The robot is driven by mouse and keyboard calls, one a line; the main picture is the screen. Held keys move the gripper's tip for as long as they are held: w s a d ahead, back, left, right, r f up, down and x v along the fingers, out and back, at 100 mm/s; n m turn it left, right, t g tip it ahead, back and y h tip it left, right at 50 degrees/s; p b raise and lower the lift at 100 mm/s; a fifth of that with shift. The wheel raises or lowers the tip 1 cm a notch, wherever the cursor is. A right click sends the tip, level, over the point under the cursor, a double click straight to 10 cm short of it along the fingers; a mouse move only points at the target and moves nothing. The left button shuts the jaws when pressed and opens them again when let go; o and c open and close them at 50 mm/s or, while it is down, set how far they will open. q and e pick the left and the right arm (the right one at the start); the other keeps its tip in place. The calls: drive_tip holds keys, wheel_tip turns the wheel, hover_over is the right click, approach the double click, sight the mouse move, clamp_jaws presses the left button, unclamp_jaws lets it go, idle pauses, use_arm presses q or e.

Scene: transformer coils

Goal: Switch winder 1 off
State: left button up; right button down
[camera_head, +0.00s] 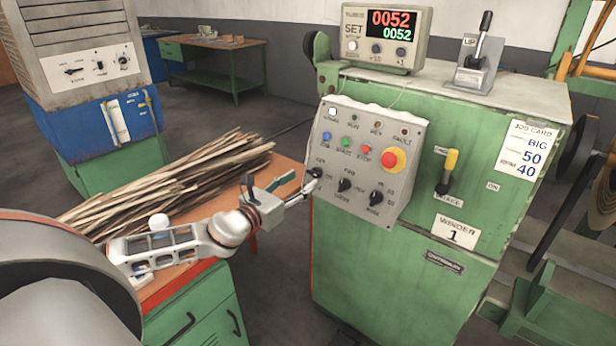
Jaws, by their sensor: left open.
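Winder 1 is a green cabinet (375,262) with a white "WINDER 1" plate (455,232). Its grey control panel (375,135) carries a lit white lamp (332,112), blue, green and red buttons, a red emergency stop (392,159) on yellow and three black rotary knobs. My left gripper (297,185) is open at the panel's lower left edge, one finger close to the leftmost knob (316,173); I cannot tell whether they touch. A yellow-handled lever (447,172) stands upright right of the panel. My right gripper is not in view.
A counter box (383,35) reads 0052 twice. A grey lever unit (475,65) stands on the cabinet top, and a job card (524,148) hangs at right. A bench (175,285) with wooden strips (180,180) lies under my left arm.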

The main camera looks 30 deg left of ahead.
sight(312, 174)
use_arm(q)
drive_tip(key=shift+w+d, duration=0.2)
drive_tip(key=shift+w, duration=1.95)
drive_tip(key=c, duration=1.1)
